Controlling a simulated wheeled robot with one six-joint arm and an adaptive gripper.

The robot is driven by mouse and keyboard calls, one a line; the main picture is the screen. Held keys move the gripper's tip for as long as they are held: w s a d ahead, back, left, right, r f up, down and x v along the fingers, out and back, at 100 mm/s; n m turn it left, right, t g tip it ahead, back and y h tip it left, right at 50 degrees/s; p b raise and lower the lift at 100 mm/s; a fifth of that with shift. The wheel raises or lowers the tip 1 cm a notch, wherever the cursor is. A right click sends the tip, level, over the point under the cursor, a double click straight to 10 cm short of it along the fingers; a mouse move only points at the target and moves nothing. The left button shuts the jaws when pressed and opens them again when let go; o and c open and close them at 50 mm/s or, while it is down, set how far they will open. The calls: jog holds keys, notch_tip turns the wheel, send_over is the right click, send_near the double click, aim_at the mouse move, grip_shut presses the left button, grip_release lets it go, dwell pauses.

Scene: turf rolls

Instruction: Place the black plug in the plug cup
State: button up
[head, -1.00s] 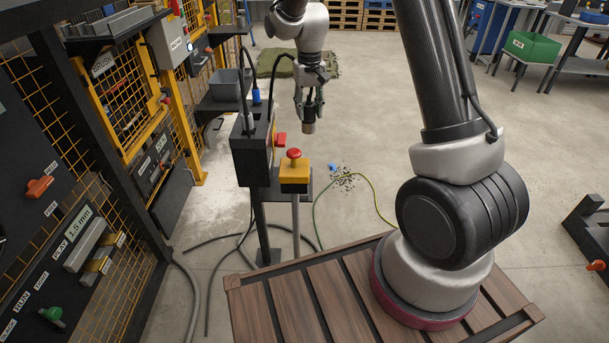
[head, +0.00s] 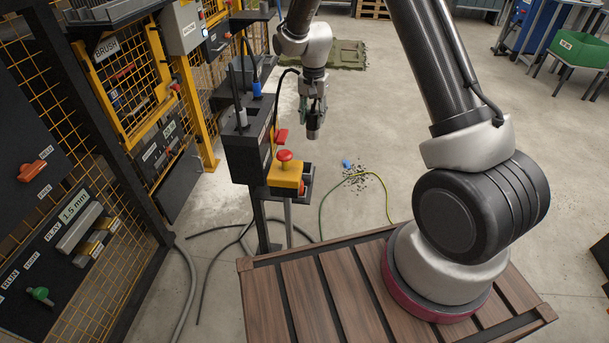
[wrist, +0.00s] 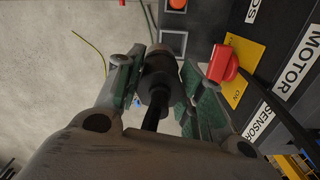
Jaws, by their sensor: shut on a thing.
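My gripper (head: 313,106) hangs pointing down in the head view, right of the dark socket box. It is shut on the black plug (head: 314,124), whose grey metal end points down, clear of everything. In the wrist view the black plug (wrist: 158,70) sits between the green-padded fingers (wrist: 160,88), with its black cable (wrist: 152,118) running back toward the wrist. A dark grey open bin (head: 229,95) stands on a shelf behind the socket box; I cannot tell whether it is the plug cup. Its inside is mostly hidden.
The socket box (head: 244,155) carries a blue plug (head: 256,88), a grey plug (head: 240,117) and a red switch handle (head: 281,135). A yellow box with a red button (head: 285,156) stands in front. Yellow mesh fencing lines the left. Open floor lies to the right.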

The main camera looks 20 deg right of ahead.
jog(key=w+a+f+m, duration=0.1)
jog(key=f+m, duration=0.2)
jog(key=f, duration=0.3)
jog(key=w+f+m, duration=0.1)
jog(key=f+m, duration=0.2)
jog(key=f, duration=0.4)
jog(key=w+a+f+m, duration=0.1)
jog(key=f+m, duration=0.1)
jog(key=f, duration=0.5)
jog(key=shift+w+a+m, duration=0.1)
jog(key=shift+a+m, duration=0.25)
jog(key=shift+m, duration=0.05)
jog(key=shift+f, duration=0.1)
jog(key=o, duration=1.1)
jog(key=shift+f, duration=0.1)
jog(key=shift+c, duration=0.2)
notch_tip(320, 180, up, 12)
jog(key=shift+r, duration=0.25)
